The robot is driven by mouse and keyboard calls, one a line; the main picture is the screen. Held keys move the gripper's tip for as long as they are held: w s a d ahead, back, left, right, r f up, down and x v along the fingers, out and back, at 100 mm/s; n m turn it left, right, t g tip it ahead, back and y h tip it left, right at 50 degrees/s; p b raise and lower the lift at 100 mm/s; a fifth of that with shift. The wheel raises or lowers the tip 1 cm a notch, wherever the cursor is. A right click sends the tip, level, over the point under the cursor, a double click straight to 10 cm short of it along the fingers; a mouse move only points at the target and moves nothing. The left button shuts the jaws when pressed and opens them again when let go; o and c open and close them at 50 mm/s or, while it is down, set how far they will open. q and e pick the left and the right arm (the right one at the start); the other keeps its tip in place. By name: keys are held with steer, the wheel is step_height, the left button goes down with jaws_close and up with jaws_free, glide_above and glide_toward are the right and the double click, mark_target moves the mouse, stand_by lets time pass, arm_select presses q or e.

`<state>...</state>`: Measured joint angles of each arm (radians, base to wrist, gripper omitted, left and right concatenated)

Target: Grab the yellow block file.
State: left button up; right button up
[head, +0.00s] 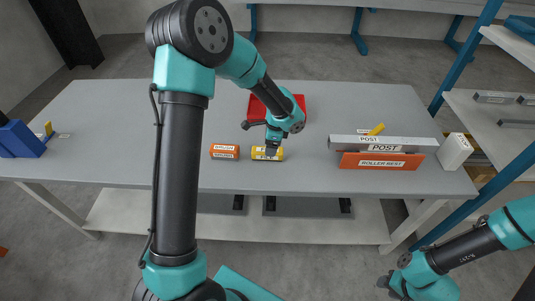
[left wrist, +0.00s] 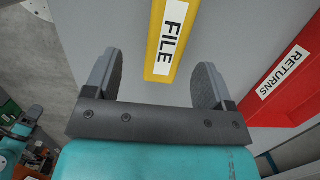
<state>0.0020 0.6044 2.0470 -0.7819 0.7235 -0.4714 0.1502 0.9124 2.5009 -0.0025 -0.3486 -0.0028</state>
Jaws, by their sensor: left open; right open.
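The yellow block file (head: 267,154) lies on the grey table near its front edge, with a white label. In the left wrist view the yellow block file (left wrist: 172,38) shows its FILE label, and its near end lies between my finger tips as seen from the camera. My left gripper (left wrist: 158,82) is open and empty above it, fingers on either side in that view; I cannot tell its height. In the head view my left gripper (head: 259,136) partly covers the block's back edge. My right gripper (head: 389,284) is at the bottom right, off the table, open and empty.
An orange labelled block (head: 224,152) lies just left of the yellow one. A red tray (head: 298,103), labelled RETURNS, is behind. At right, a grey post (head: 350,143) lies by the orange roller rest (head: 380,162), near a white block (head: 454,152). A blue bin (head: 20,140) stands far left.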

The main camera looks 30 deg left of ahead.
mark_target(258, 152)
arm_select(q)
steer(key=shift+f, duration=0.1)
steer(key=f, duration=0.1)
steer(key=a+f, duration=0.1)
steer(key=f, duration=0.1)
steer(key=shift+a+f, duration=0.25)
steer(key=shift+f, duration=0.15)
steer(key=shift+a+f, duration=0.1)
steer(key=shift+f, duration=0.45)
steer(key=shift+c, duration=0.3)
steer(key=c, duration=1.2)
steer(key=shift+r, duration=0.1)
